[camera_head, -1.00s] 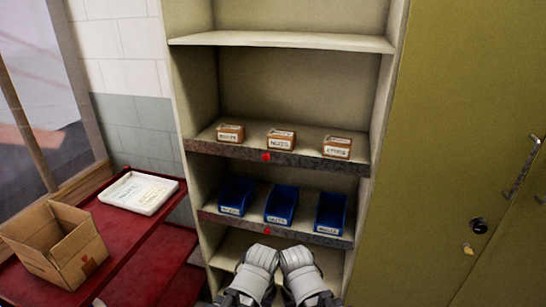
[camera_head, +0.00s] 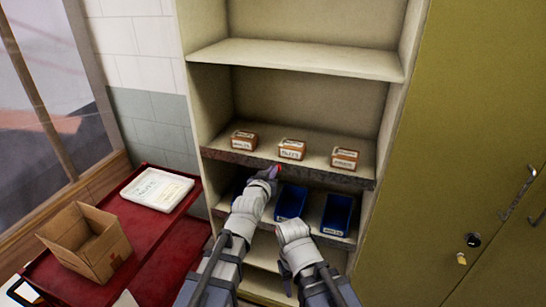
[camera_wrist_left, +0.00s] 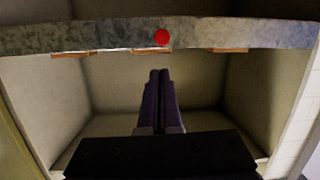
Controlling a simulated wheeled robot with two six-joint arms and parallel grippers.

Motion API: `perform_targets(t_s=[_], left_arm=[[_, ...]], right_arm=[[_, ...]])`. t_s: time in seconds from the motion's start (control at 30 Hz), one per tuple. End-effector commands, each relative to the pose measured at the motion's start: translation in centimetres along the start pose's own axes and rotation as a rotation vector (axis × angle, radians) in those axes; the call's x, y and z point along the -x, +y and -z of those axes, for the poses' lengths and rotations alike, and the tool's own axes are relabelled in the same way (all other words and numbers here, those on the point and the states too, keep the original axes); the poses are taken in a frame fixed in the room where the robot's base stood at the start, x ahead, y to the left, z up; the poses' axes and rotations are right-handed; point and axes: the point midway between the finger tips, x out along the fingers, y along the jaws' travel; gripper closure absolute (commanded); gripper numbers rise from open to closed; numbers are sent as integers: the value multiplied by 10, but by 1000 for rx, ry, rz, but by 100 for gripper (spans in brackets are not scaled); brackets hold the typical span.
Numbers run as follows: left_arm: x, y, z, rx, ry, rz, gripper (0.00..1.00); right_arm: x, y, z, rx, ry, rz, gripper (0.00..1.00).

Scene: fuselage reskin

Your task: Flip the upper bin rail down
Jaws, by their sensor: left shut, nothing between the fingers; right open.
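The upper bin rail (camera_head: 335,177) is a dark, speckled strip along the front edge of the shelf holding the small brown boxes. It stands upright across that edge. A red dot (camera_wrist_left: 161,37) marks its middle in the left wrist view, where the rail (camera_wrist_left: 90,38) crosses the top. My left gripper (camera_head: 273,172) is shut and empty, just in front of and below the rail's middle. Its purple fingers (camera_wrist_left: 158,95) point up just below the rail in the wrist view, with contact unclear.
Brown boxes (camera_head: 292,149) stand behind the rail. Blue bins (camera_head: 337,214) sit on the shelf below, the left one mostly hidden by my left arm. A red cart (camera_head: 160,235) with a carton (camera_head: 85,240) and white tray (camera_head: 157,188) is left. An olive cabinet (camera_head: 460,120) is right.

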Motion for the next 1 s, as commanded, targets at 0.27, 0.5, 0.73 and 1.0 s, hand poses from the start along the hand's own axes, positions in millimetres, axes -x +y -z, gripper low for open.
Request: perform_targets(t_s=[0.27,0.5,0.73,1.0], left_arm=[[-1,-4,18,7,57,10,100],[-1,-4,17,6,55,9,100],[-13,-4,17,6,54,9,100],[-54,-4,19,7,54,8,100]], right_arm=[[5,0,0,0,0,0,50],[4,0,0,0,0,0,50],[2,0,0,0,0,0,50],[-4,0,0,1,0,0,50]])
